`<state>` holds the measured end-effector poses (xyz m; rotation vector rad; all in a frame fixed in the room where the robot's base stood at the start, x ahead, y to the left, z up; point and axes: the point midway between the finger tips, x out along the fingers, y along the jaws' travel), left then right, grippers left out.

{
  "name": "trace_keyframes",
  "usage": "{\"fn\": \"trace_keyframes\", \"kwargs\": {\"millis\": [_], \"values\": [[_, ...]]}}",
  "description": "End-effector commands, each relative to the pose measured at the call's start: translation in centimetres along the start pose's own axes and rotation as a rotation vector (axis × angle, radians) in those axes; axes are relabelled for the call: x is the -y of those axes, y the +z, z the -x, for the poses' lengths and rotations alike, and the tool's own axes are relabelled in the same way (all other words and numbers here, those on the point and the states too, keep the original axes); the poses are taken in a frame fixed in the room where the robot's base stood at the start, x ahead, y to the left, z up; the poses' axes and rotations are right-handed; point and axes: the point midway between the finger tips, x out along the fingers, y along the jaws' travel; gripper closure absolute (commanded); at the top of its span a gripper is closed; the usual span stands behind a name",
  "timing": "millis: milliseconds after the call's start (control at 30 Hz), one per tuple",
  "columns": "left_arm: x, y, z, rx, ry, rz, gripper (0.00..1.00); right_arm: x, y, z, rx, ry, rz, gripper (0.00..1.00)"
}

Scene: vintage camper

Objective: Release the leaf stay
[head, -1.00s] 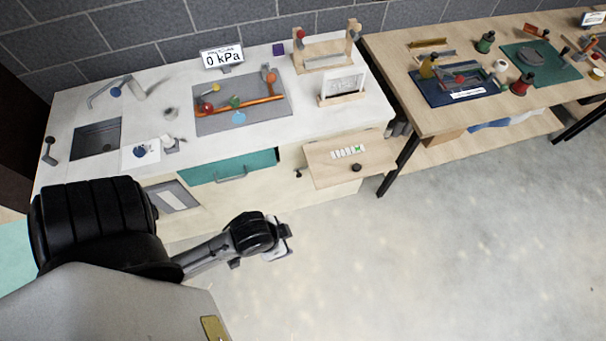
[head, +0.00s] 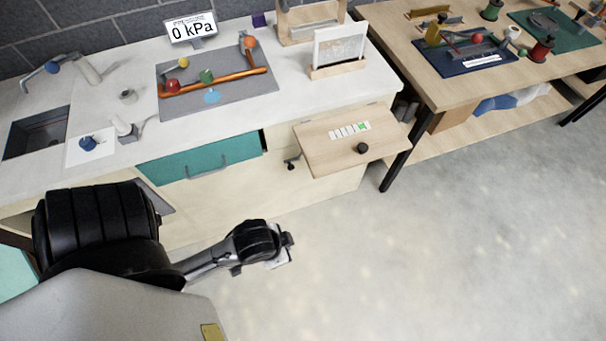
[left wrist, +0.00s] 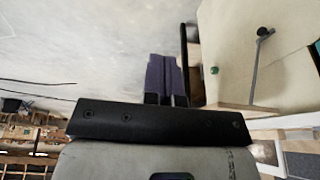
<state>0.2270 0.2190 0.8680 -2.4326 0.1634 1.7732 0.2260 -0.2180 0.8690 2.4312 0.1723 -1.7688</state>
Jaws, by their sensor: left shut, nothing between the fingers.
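The wooden drop leaf (head: 330,155) stands out level from the counter's right front, with a black knob (head: 361,148) and a small row of marked tiles on top. A dark stay fitting (head: 291,160) shows under the leaf's left edge. In the left wrist view a grey stay bar (left wrist: 257,65) runs from a black knob on the cream cabinet front to the leaf's edge (left wrist: 240,107). My left gripper (head: 288,246) is shut and empty over the floor, apart from the leaf and stay. Its dark fingers (left wrist: 166,80) are together. My right gripper is not in view.
The white counter (head: 300,98) carries a pipe board (head: 225,105), a pressure display (head: 192,28) and a framed panel (head: 339,50). A teal drawer (head: 200,158) is left of the leaf. A wooden workbench (head: 440,100) stands to the right. The floor in front is clear.

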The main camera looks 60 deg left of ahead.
Motion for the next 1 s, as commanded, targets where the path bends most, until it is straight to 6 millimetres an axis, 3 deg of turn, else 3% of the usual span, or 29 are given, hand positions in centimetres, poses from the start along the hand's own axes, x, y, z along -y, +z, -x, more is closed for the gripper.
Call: {"fn": "trace_keyframes", "kwargs": {"millis": [33,667,867,1000], "values": [[-0.1,0.8,-2.6,0.001,-0.002,0.001,1.0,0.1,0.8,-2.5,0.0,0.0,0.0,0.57],[1.6,4.6,-19.9,0.037,-0.093,0.037,1.0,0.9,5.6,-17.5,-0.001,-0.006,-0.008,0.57],[3.6,5.0,-26.6,0.07,-0.18,0.073,1.0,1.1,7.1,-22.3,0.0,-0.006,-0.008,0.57],[6.5,4.7,-32.1,0.115,-0.293,0.124,1.0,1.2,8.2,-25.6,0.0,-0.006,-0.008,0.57]]}}
